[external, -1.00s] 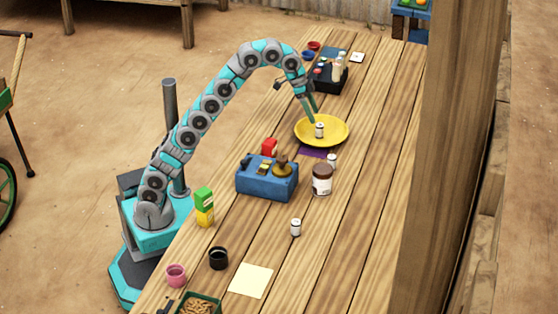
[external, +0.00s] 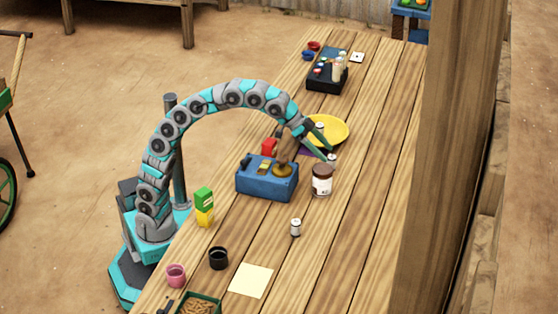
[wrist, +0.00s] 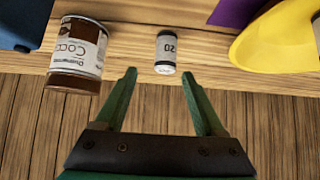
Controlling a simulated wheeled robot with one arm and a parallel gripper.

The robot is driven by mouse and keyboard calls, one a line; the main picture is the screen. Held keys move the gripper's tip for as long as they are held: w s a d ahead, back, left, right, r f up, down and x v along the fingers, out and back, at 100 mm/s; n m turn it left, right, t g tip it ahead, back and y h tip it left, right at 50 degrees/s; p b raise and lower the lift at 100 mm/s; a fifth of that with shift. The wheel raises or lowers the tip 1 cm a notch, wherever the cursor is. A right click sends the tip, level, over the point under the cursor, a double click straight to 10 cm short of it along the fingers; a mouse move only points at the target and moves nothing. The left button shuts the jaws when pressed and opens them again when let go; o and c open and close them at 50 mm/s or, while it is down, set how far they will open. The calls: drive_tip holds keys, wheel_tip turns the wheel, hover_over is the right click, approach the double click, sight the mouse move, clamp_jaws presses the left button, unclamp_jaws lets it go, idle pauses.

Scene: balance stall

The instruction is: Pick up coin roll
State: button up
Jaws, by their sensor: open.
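A small coin roll (wrist: 166,50), a pale cylinder with a dark band marked 20, stands on the table in the wrist view, just beyond and between my fingertips. In the external view this coin roll (external: 332,159) is by the brown jar, partly covered by my fingers. My gripper (wrist: 158,84) is open and empty; in the external view my gripper (external: 322,148) is close to the roll. A similar white cylinder (external: 320,125) is on the yellow dish (external: 340,132), and another white cylinder (external: 295,228) stands nearer the front.
The brown jar (wrist: 77,52) stands left of the coin roll in the wrist view. A blue box (external: 266,186) with weights and a purple patch (external: 308,151) are close by. A black box (external: 325,84) is farther back. The table's right side is clear.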

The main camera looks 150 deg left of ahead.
sight(338, 170)
drive_tip(key=x, duration=0.7)
drive_tip(key=shift+s+a+f, duration=0.15)
drive_tip(key=shift+a+f, duration=0.05)
drive_tip(key=shift+a, duration=0.15)
drive_tip(key=shift+c, duration=0.3)
clamp_jaws()
